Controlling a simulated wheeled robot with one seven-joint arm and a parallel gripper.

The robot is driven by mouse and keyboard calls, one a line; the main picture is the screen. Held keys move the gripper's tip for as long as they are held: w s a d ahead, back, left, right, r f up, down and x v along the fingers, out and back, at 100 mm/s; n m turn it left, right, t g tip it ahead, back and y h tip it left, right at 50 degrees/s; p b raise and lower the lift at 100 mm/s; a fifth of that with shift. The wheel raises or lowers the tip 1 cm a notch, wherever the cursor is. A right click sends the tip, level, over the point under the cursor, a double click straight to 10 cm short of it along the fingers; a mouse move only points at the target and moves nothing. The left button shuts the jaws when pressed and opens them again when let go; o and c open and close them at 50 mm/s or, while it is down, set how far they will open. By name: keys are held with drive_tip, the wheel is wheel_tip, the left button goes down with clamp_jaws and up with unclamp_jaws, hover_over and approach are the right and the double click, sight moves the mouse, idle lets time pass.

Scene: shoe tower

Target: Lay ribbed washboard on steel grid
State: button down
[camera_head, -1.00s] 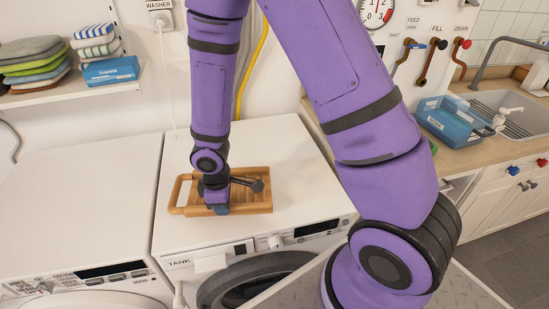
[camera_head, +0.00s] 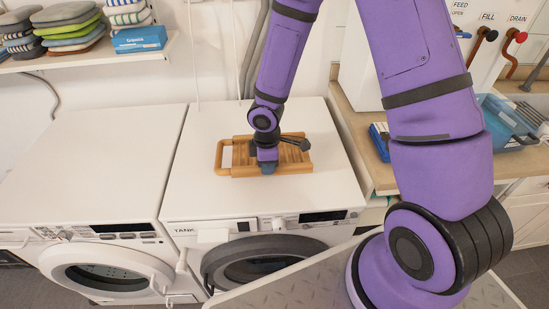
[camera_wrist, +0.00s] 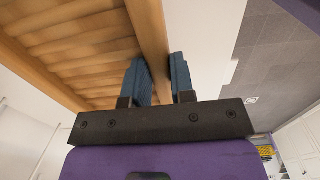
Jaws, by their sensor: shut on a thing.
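The ribbed washboard (camera_head: 292,160) is a light wooden board with a looped handle at its left end. It shows over the top of the right-hand washing machine (camera_head: 195,200); I cannot tell if it touches it. My gripper (camera_head: 267,166) points down at the board's near long edge. In the wrist view, the blue fingers of my gripper (camera_wrist: 160,80) are shut on the side rail of the washboard (camera_wrist: 85,45), one finger on each side. Its slats show to the left of the rail. I cannot make out a steel grid for certain in either view.
A second white washing machine (camera_head: 95,170) stands at the left, its top clear. A shelf (camera_head: 60,62) above holds folded cloths and a blue box (camera_head: 139,39). A counter (camera_head: 372,150) with a blue basket (camera_head: 508,122) is at the right. A metal tread plate (camera_head: 300,280) lies in front.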

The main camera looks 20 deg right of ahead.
sight(292, 160)
drive_tip(key=w+d, duration=0.2)
drive_tip(key=w, duration=0.1)
drive_tip(key=w+d, duration=0.2)
drive_tip(key=shift+w+d+f, duration=0.1)
drive_tip(key=shift+w+f, duration=0.05)
drive_tip(key=shift+f, duration=1.95)
drive_tip(key=c, duration=1)
unclamp_jaws()
drive_tip(key=shift+f, duration=0.1)
drive_tip(key=shift+o, duration=0.2)
